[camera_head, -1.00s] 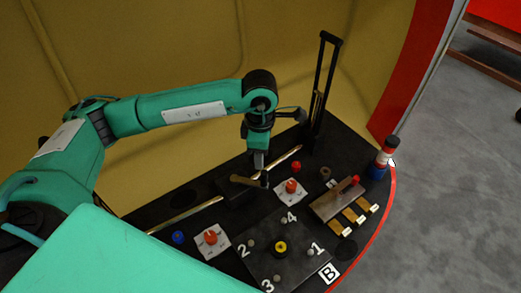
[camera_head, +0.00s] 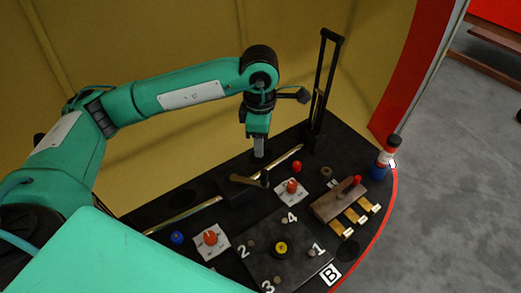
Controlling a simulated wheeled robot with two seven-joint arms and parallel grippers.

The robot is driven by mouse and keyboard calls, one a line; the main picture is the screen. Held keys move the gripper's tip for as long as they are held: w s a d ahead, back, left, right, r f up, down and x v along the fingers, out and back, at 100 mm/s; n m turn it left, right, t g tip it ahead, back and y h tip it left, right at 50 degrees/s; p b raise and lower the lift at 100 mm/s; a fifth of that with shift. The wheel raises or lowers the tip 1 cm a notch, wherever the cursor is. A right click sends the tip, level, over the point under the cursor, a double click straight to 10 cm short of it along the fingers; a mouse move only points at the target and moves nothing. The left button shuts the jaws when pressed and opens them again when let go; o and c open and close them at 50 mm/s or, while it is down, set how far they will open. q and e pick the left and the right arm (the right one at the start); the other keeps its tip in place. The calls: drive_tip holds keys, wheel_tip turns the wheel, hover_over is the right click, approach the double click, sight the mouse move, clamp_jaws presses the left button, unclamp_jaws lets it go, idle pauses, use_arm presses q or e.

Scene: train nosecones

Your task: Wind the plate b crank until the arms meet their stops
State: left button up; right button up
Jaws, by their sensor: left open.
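The crank (camera_head: 245,180) is a brown bar with a dark upright knob (camera_head: 264,179) at its right end. It sits on a dark block behind the black plate b (camera_head: 262,262), which carries the numbers 1 to 4 and a B label. Brass-coloured arms run out from the block, one to the left (camera_head: 185,214) and one to the right (camera_head: 284,160). My left gripper (camera_head: 259,153) points down, open and empty, above and behind the crank knob, apart from it. The gap between its fingers is hard to see from here. My right gripper is not in view.
Orange knobs on white pads (camera_head: 211,238) (camera_head: 292,187) flank the plate. A brown block with a red-tipped lever (camera_head: 340,199) and brass tabs stand at right. A tall black frame (camera_head: 321,85) rises at the back.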

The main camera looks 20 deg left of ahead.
use_arm(q)
wheel_tip(320, 180, up, 10)
drive_tip(key=b, duration=0.1)
drive_tip(key=shift+f, duration=0.2)
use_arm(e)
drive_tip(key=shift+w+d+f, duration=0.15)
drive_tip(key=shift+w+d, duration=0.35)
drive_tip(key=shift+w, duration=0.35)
